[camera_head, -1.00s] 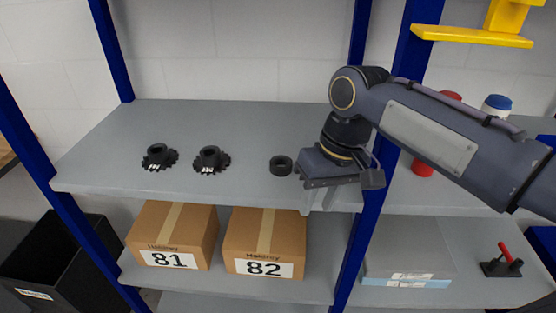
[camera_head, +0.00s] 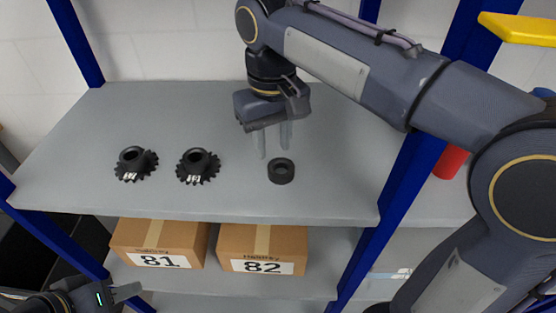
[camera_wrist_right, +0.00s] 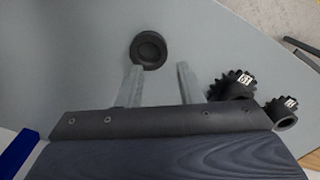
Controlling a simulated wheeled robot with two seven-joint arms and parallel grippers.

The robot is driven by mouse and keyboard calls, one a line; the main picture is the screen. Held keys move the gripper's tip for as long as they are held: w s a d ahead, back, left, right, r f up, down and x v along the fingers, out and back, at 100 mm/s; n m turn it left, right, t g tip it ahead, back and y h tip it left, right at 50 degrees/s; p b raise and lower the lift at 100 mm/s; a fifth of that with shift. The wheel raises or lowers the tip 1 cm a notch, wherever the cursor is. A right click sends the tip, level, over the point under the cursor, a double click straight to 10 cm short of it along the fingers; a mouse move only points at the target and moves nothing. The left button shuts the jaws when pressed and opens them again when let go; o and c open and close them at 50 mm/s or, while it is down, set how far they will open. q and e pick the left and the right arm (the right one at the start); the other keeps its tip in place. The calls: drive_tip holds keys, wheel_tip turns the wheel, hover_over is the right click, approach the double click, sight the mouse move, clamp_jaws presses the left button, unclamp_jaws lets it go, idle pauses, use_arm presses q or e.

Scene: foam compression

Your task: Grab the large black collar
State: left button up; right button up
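The large black collar (camera_head: 281,171) is a short dark ring lying flat on the grey shelf, to the right of two black gears. It also shows in the right wrist view (camera_wrist_right: 149,50), just beyond the fingertips and nearer the left finger there. My right gripper (camera_head: 274,152) is open and empty, with its pale fingers pointing down above the shelf, behind and slightly left of the collar. It also shows in the right wrist view (camera_wrist_right: 160,68). My left gripper (camera_head: 128,292) is at the bottom left corner, below the shelf; its fingers are only partly visible.
Two black toothed gears (camera_head: 136,164) (camera_head: 198,166) stand left of the collar on the grey shelf (camera_head: 95,115). Blue uprights (camera_head: 75,40) frame the shelf. Cardboard boxes marked 81 (camera_head: 157,243) and 82 (camera_head: 262,248) sit on the level below. The shelf's back area is clear.

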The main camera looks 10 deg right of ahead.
sight(272, 171)
wheel_tip(272, 171, down, 6)
drive_tip(key=shift+s+a+f, duration=0.1)
drive_tip(key=shift+f, duration=0.05)
drive_tip(key=shift+c, duration=0.3)
clamp_jaws()
